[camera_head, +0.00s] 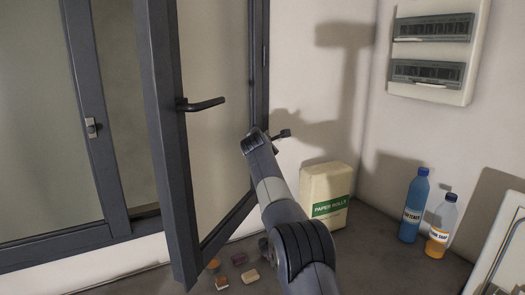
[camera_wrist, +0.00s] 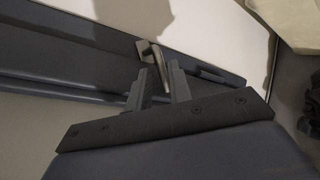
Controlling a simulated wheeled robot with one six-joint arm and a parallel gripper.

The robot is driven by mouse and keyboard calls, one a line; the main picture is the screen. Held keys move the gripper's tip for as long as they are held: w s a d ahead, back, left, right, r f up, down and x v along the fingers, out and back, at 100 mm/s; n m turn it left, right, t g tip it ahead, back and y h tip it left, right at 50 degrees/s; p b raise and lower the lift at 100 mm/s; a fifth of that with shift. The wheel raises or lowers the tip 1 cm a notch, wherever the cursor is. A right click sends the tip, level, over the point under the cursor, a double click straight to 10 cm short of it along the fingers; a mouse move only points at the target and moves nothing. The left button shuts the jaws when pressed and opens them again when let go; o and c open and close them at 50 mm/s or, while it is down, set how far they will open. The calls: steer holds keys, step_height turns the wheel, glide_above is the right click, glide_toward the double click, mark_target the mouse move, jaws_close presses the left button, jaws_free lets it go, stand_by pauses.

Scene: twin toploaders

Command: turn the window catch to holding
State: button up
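In the wrist view a small metallic catch (camera_wrist: 149,50) with a plate and a lever sits on a dark window frame. Its lever reaches down between the two fingers of my gripper (camera_wrist: 158,82). The fingers are apart, with a gap between them; I cannot tell whether either touches the lever. In the head view the window sash (camera_head: 168,130) stands open, with a black handle (camera_head: 202,104) on it. My arm reaches up to the frame right of the sash; the fingers and this catch cannot be made out there.
Another metallic catch (camera_head: 91,127) is on the left frame. A paper rolls pack (camera_head: 325,190), a blue bottle (camera_head: 413,208) and an orange-filled bottle (camera_head: 440,228) stand on the right. Small blocks (camera_head: 250,276) lie below the sash. A breaker box (camera_head: 435,50) hangs on the wall.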

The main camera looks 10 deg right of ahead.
steer(key=b+v, duration=0.4)
steer(key=v, duration=0.4)
steer(key=shift+s, duration=0.15)
steer(key=shift+o, duration=0.9)
steer(key=shift+f, duration=0.1)
steer(key=shift+o, duration=0.5)
steer(key=shift+d+f+b, duration=0.15)
steer(key=shift+f+b, duration=0.05)
steer(key=shift+b, duration=0.1)
step_height(320, 180, down, 6)
steer(key=a+m+t+h+b, duration=0.1)
steer(key=m+t+h+b, duration=0.2)
steer(key=t+b, duration=0.3)
steer(key=w+d+r+g+p, duration=0.1)
steer(key=w+d+r+p, duration=0.1)
steer(key=w+p, duration=0.7)
steer(key=shift+w+d+r, duration=0.4)
steer(key=shift+w+d, duration=0.2)
steer(key=shift+w, duration=0.05)
steer(key=shift+c, duration=0.4)
